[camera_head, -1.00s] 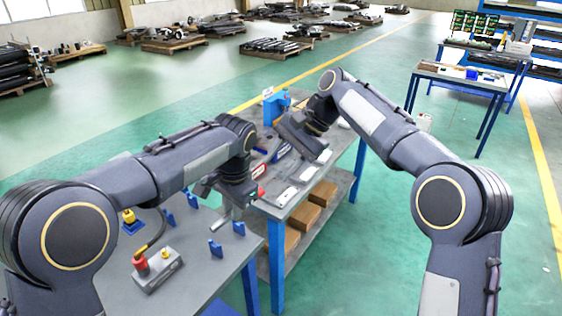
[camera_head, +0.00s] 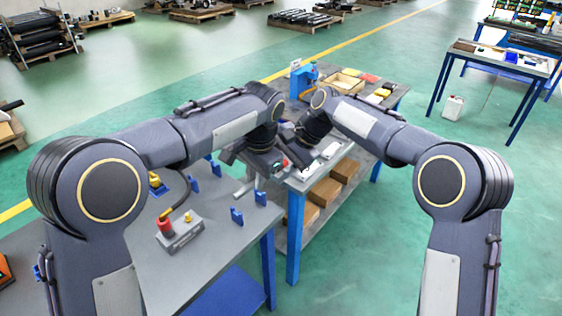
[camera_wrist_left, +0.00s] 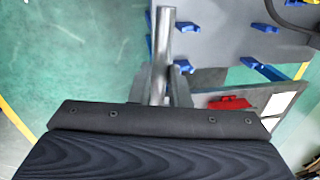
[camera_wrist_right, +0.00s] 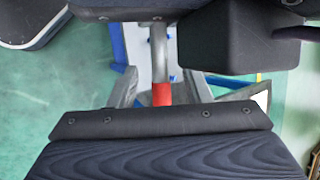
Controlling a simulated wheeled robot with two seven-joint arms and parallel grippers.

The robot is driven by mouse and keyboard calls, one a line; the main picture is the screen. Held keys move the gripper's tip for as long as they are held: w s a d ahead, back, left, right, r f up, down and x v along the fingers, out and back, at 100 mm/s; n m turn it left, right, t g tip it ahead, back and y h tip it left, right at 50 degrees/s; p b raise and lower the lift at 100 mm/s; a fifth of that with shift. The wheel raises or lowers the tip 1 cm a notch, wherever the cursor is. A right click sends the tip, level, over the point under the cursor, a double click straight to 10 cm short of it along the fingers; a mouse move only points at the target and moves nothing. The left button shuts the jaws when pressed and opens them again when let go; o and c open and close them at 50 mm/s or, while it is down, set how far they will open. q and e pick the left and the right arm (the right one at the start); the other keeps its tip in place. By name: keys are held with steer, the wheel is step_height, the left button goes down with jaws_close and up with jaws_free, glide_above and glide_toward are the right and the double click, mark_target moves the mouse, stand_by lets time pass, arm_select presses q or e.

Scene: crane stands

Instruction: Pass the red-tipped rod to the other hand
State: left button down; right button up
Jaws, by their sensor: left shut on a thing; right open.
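The red-tipped rod is a thin grey bar with a red end. In the left wrist view its grey part (camera_wrist_left: 165,50) stands between the fingers of my left gripper (camera_wrist_left: 161,85), which is shut on it. In the right wrist view the red tip (camera_wrist_right: 161,94) lies between the spread fingers of my right gripper (camera_wrist_right: 160,88), which is open. I cannot tell whether either finger touches it. In the head view both grippers meet over the gap between the tables, and the red tip (camera_head: 285,162) shows small between them. Much of the rod is hidden there by the grippers.
A second table (camera_head: 330,160) behind holds a blue vise (camera_head: 304,78), a wooden tray and small parts.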

jaws_close()
arm_select(q)
steer(key=c, duration=1.3)
jaws_free()
